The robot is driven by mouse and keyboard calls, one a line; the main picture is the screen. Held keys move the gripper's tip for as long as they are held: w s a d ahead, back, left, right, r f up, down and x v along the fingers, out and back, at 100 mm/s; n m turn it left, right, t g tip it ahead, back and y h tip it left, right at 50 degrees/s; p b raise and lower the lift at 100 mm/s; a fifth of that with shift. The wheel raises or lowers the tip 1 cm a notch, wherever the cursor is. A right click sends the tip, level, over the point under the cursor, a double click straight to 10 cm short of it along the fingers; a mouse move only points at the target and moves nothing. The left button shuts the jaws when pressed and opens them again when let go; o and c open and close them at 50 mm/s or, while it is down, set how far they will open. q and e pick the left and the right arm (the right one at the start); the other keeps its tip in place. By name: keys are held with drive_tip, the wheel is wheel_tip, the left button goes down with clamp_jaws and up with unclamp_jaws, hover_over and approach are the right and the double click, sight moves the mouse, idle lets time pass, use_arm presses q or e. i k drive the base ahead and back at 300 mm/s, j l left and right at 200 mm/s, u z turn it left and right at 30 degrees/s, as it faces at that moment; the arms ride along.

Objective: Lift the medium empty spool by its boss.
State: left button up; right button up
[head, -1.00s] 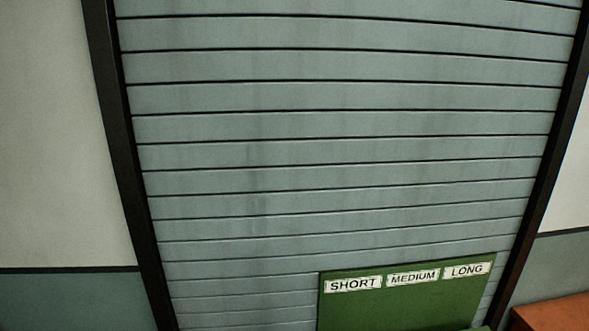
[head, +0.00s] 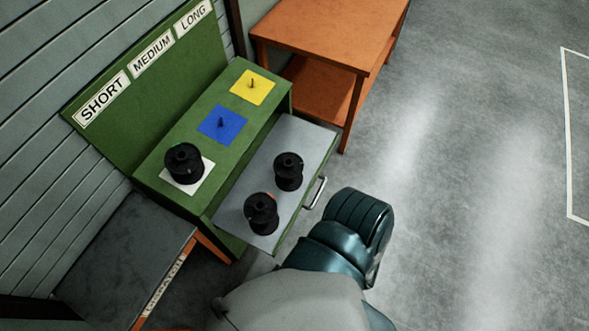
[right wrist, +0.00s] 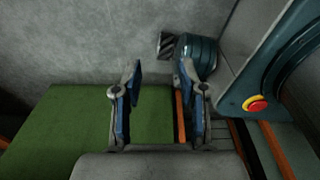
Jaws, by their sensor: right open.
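Two black spools stand upright in the open grey drawer (head: 243,189), one nearer the handle (head: 288,172) and one lower in the head view (head: 261,214). A third black spool (head: 184,163) stands on the white pad on the green cabinet top, in front of the SHORT label. I cannot tell for sure which drawer spool is the medium one. My right gripper (right wrist: 158,72) shows in the right wrist view with its blue-padded fingers apart and nothing between them. A green surface (right wrist: 60,135) shows beyond it. My left gripper is not in view.
The blue pad (head: 221,126) and yellow pad (head: 252,86) each carry a bare peg. The drawer handle (head: 315,193) sticks out. An orange table (head: 325,35) stands behind, a dark-topped stand (head: 125,245) at left. Open floor lies to the right.

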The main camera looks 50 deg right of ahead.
sight(288, 167)
drive_tip(key=z, duration=1.65)
drive_tip(key=k+l, duration=0.05)
drive_tip(key=l, duration=0.05)
